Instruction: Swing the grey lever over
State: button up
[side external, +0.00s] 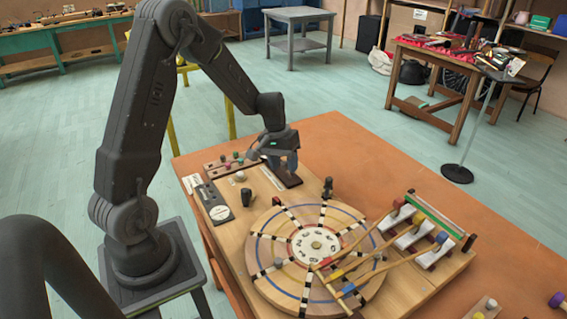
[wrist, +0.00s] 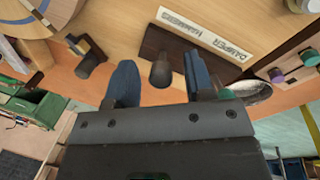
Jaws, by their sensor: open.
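The grey lever (wrist: 160,71) shows in the wrist view as a short dark grey post with a rounded end, on a dark brown plate (wrist: 182,44). A white label strip (wrist: 202,30) lies beside the plate. My gripper (wrist: 158,62) is open, with one blue finger on each side of the lever; gaps show, and I cannot tell any contact. In the side view my gripper (side external: 284,166) points down over the brown plate (side external: 292,180), and the lever is hidden behind the fingers.
A dark knob (side external: 327,187) stands close right of the plate, another (side external: 246,198) to the left. Coloured knobs (side external: 236,157) sit on a strip behind. A large striped wooden disc (side external: 270,243) lies in front, with hammers (side external: 397,240) at its right. The orange tabletop (side external: 345,140) behind is clear.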

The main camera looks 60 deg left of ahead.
jog(key=shift+c, duration=0.2)
grip_shut()
jog(key=shift+w, duration=0.15)
jog(key=w+g, duration=0.1)
jog(key=g, duration=0.1)
jog(key=w+g, duration=0.1)
jog(key=g, duration=0.1)
jog(key=shift+w+r, duration=0.15)
jog(key=shift+w+n+g, duration=0.15)
jog(key=shift+w+g, duration=0.4)
jog(key=shift+g, duration=0.45)
jog(key=shift+w+n+g, duration=0.15)
jog(key=shift+w+g, duration=0.35)
jog(key=shift+g, duration=0.5)
jog(key=shift+o, duration=0.2)
grip_release()
